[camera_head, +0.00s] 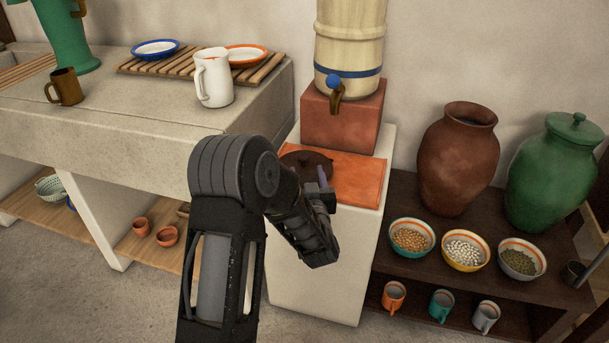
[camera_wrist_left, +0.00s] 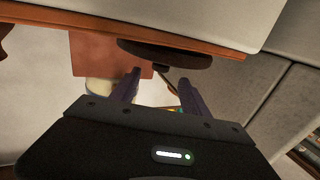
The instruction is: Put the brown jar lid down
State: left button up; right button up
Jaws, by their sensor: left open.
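The brown jar lid (camera_head: 306,161) lies on the orange mat (camera_head: 360,180), in front of the red block under the water barrel. In the head view my left arm partly covers it. The left wrist view shows the lid (camera_wrist_left: 175,55) edge-on against the mat's edge (camera_wrist_left: 100,20), with a small knob. My left gripper (camera_head: 324,177) is at the lid's near right side. In the left wrist view its two fingers (camera_wrist_left: 160,77) are apart, with the knob near their tips and nothing held between them. I cannot tell whether they touch it. My right gripper is not in view.
The water barrel (camera_head: 349,40) with its tap stands on the red block (camera_head: 343,118) behind the mat. An open brown jar (camera_head: 458,160) and a lidded green jar (camera_head: 553,175) stand right, behind bowls. A white jug (camera_head: 214,80) stands on the counter at left.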

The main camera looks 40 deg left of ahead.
aim_at(304, 160)
pick_arm(q)
jog(key=shift+x, duration=1.3)
jog(key=shift+w+a, duration=0.1)
jog(key=b+x, duration=0.1)
jog(key=x, duration=0.4)
jog(key=shift+c, duration=0.4)
grip_shut()
jog(key=shift+r, duration=0.1)
